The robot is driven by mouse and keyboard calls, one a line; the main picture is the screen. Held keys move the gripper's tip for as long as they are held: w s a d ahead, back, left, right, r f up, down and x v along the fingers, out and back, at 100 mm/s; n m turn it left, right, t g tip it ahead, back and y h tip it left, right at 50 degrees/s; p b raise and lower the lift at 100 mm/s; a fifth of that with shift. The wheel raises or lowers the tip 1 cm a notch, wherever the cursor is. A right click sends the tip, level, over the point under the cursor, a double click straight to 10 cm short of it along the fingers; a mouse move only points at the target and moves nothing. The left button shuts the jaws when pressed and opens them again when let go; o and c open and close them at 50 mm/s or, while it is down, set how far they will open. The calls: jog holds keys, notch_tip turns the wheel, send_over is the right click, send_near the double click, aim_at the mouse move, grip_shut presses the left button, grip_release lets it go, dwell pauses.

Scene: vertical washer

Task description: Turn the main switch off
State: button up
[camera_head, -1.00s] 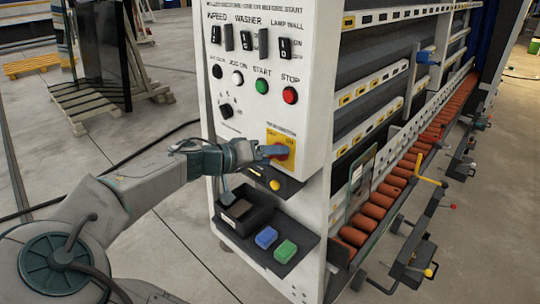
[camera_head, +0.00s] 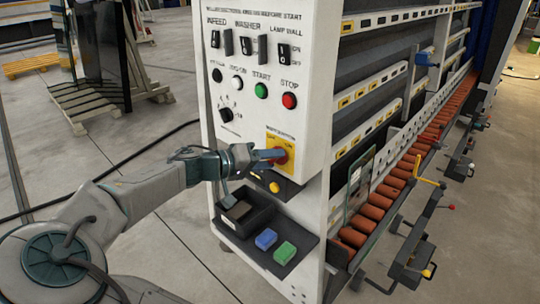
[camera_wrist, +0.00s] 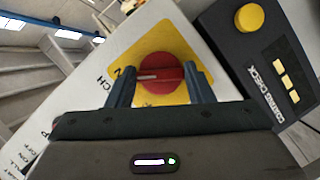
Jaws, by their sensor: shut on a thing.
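The main switch is a red rotary knob (camera_head: 281,155) on a yellow plate (camera_head: 288,141), low on the white control panel (camera_head: 308,125). The red knob (camera_wrist: 160,75) also shows in the wrist view, on its yellow plate (camera_wrist: 200,50), between my two blue fingers. My gripper (camera_head: 270,157) reaches it from the left, with its fingertips at the knob. In the wrist view my gripper (camera_wrist: 160,88) is shut on the knob, one finger on each side. The fingers and palm hide part of the knob.
Above are green (camera_head: 261,90) and red (camera_head: 289,101) buttons and several black switches. Below are a small dark box with a yellow button (camera_head: 274,187), a black tray (camera_head: 240,222), a blue block (camera_head: 266,239) and a green block (camera_head: 285,252). Rollers (camera_head: 370,217) line the right.

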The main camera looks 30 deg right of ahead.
jog(key=shift+f+n+t+h+p, duration=0.15)
jog(key=shift+n+h+p, duration=0.75)
jog(key=shift+n+p, duration=1.25)
jog(key=shift+f+n+t+h+p, duration=0.2)
jog(key=shift+n+h+p, duration=0.9)
jog(key=shift+n, duration=1.8)
jog(key=shift+r+n+t+h+p, duration=0.2)
jog(key=shift+n+h+p, duration=0.5)
jog(key=shift+n+p, duration=1.55)
jog(key=shift+f+n, duration=0.2)
jog(key=shift+n, duration=0.4)
jog(key=shift+c, duration=0.2)
jog(key=o, duration=1)
jog(key=shift+a, duration=0.1)
